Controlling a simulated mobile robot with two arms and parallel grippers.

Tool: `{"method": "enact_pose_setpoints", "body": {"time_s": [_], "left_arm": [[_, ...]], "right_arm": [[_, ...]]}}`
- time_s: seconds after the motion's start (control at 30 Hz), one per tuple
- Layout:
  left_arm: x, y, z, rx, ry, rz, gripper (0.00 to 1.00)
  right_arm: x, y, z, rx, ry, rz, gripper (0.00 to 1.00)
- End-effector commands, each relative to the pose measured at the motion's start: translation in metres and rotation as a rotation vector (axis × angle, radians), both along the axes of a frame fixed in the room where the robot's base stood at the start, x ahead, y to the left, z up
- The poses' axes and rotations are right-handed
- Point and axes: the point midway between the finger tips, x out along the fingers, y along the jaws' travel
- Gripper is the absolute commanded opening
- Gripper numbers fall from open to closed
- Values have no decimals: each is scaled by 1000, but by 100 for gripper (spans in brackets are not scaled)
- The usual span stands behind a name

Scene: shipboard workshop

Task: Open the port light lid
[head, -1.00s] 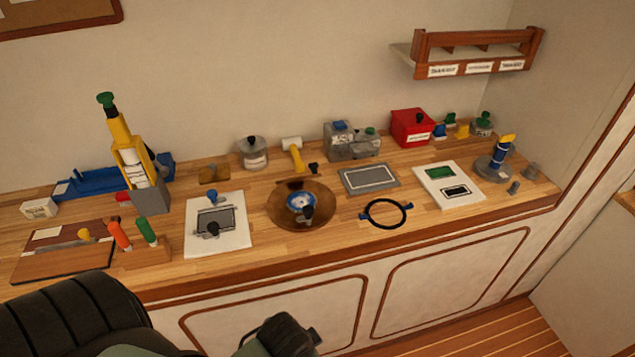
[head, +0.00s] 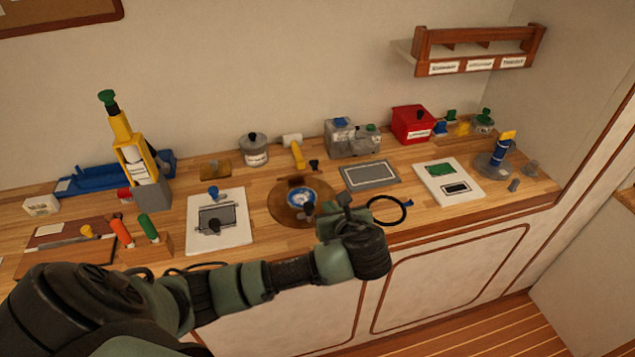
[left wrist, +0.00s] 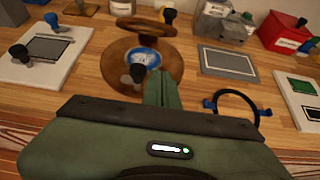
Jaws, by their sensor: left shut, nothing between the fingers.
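No label marks the port light. A white plate (head: 236,229) on the left part of the counter carries a grey rectangular framed lid (head: 222,212) lying flat, with a black knob at its front and a blue knob behind. Right of it is a round brown disc (head: 284,213) with a blue-and-white centre (head: 299,196) and a dark knob; both also show in the left wrist view, the disc (left wrist: 172,67) and the plate (left wrist: 62,66). My left gripper (head: 343,203) is shut and empty, just in front and right of the disc; its fingertips (left wrist: 161,78) hide part of the disc's front edge.
A black ring with blue tabs (head: 404,205) lies close to the right of my left gripper. Upright screwdrivers (head: 148,229) stand at left. The counter's front edge runs below my arm.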

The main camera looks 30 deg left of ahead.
Motion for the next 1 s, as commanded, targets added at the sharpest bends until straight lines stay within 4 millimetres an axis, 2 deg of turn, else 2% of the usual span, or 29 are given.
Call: {"method": "enact_pose_setpoints", "body": {"time_s": [0.17, 0.5, 0.6, 0.7, 1.0], "left_arm": [[12, 17, -11, 4, 4, 2, 0], [54, 65, -46, -2, 4, 3, 0], [62, 73, -30, -3, -2, 1, 0], [67, 79, -24, -3, 1, 1, 0], [72, 85, -18, -5, 1, -1, 0]], "right_arm": [[0, 0, 5, 0, 0, 0, 36], [0, 0, 17, 0, 0, 0, 36], [0, 1, 28, 1, 0, 0, 36], [0, 1, 33, 1, 0, -1, 36], [0, 2, 36, 3, 0, -1, 36]]}}
